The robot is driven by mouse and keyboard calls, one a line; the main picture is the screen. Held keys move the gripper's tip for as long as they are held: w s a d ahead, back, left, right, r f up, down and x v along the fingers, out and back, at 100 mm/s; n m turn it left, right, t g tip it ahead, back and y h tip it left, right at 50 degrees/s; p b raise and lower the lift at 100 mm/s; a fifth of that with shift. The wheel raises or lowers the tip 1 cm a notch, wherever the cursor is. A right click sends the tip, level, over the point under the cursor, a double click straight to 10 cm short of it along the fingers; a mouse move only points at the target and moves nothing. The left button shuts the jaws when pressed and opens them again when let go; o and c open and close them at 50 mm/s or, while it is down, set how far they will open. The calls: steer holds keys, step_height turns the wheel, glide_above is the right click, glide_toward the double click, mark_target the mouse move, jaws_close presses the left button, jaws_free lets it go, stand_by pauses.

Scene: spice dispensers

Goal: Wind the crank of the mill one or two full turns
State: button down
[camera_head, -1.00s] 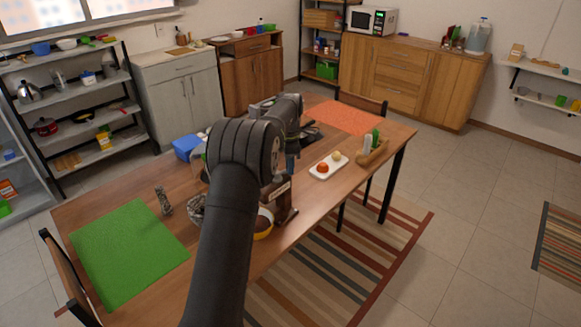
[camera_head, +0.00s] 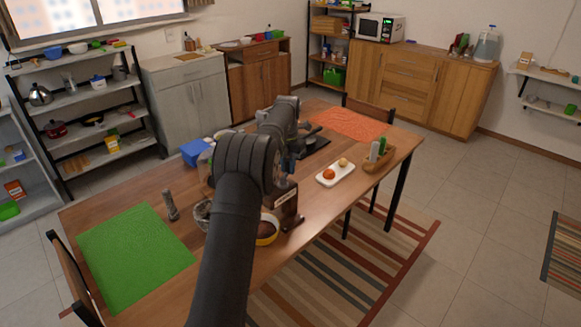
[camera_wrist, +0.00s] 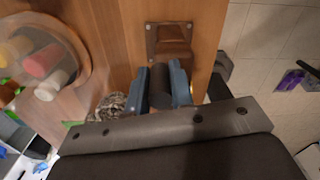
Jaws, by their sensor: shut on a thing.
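The mill is a brown wooden block with a pale label (camera_head: 286,197), standing on the table just right of my forearm in the head view. In the wrist view its brown wooden body and square base (camera_wrist: 169,38) show beyond the fingers. My gripper (camera_wrist: 161,86) has its two blue-grey fingers closed on the sides of the dark cylindrical crank knob (camera_wrist: 160,88). The rest of the crank is hidden. In the head view my arm covers the mill's upper part, and I cannot make out the fingertips there.
A yellow bowl (camera_head: 267,232) sits beside the mill. A white tray (camera_head: 335,174) holds two round vegetables. A wooden caddy (camera_head: 378,161) stands farther right. A pepper-grinder-like cylinder (camera_head: 171,205) stands by the green mat (camera_head: 135,255). A clear round container (camera_wrist: 82,55) shows in the wrist view.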

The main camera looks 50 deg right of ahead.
steer(key=shift+w+a+n, duration=0.15)
steer(key=shift+w+n, duration=0.15)
steer(key=shift+n, duration=0.4)
steer(key=c, duration=1.3)
jaws_free()
step_height(320, 180, up, 17)
steer(key=shift+r, duration=0.2)
